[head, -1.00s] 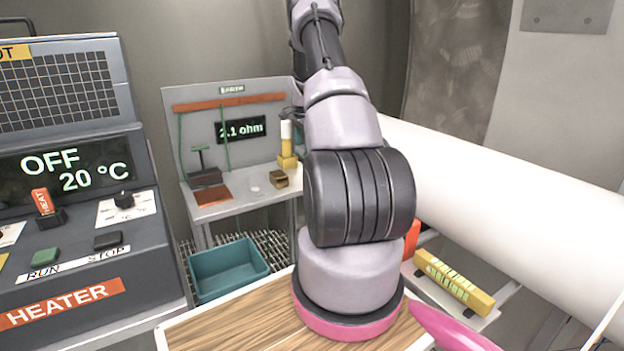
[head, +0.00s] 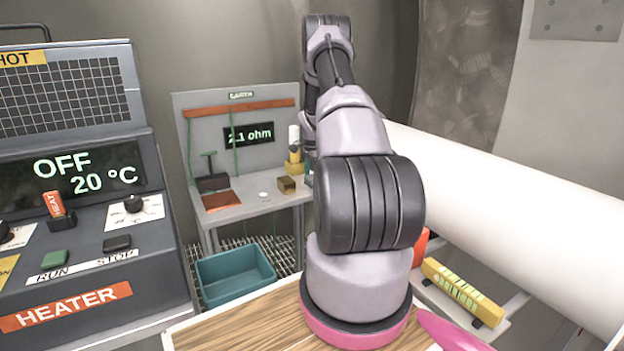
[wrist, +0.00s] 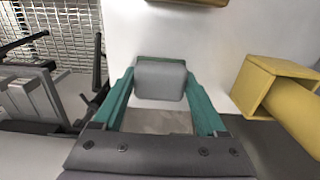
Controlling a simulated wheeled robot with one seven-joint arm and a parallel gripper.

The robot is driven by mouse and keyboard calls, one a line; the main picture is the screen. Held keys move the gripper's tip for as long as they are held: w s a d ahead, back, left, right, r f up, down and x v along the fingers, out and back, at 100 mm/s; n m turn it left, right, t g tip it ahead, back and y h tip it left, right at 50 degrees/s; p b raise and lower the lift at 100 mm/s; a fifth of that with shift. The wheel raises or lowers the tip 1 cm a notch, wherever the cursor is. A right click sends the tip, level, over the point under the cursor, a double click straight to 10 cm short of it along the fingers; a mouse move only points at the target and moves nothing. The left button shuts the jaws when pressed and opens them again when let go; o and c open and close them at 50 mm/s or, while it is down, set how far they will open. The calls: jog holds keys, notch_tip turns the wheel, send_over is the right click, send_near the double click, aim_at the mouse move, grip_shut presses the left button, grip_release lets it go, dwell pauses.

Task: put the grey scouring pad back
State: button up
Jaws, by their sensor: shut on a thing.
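The grey scouring pad (wrist: 160,80) is a small grey block between the two teal fingers of my gripper (wrist: 160,88) in the wrist view. The gripper is shut on it. A pale bench surface lies beyond the pad; I cannot tell whether the pad touches it. In the head view my arm hides the pad and most of the gripper; only a bit of teal shows beside the arm at the bench's right end.
The earthing bench (head: 240,213) holds a brown block (head: 286,185), a yellow holder (head: 294,168), a copper plate (head: 222,201) and a dark clamp (head: 212,183). The yellow holder (wrist: 262,88) is close right in the wrist view. A teal bin (head: 236,275) stands below. A white pipe (head: 500,210) runs right.

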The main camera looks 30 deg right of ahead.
jog(key=o, duration=1.2)
jog(key=shift+f, duration=0.15)
jog(key=shift+o, duration=0.2)
notch_tip(320, 180, up, 12)
jog(key=s+a+r+n+t, duration=0.1)
jog(key=s+a+r+n, duration=0.15)
jog(key=a+r, duration=0.6)
jog(key=s+a+r+n+t, duration=0.25)
jog(key=a+r, duration=0.35)
jog(key=r, duration=0.6)
jog(key=s+a+r+n+t+y, duration=0.1)
jog(key=s+a+r+n, duration=0.2)
jog(key=s+a+r, duration=0.35)
jog(key=s+a+r+n+t, duration=0.15)
jog(key=s+a+r, duration=0.25)
jog(key=s+a, duration=0.5)
jog(key=s+a+n, duration=0.2)
jog(key=s, duration=0.5)
jog(key=s+a+f+n+t+y, duration=0.1)
jog(key=s+a+n, duration=0.1)
jog(key=s, duration=0.5)
jog(key=shift+s+f+n, duration=0.15)
jog(key=shift+s+n, duration=0.2)
jog(key=shift+n, duration=0.1)
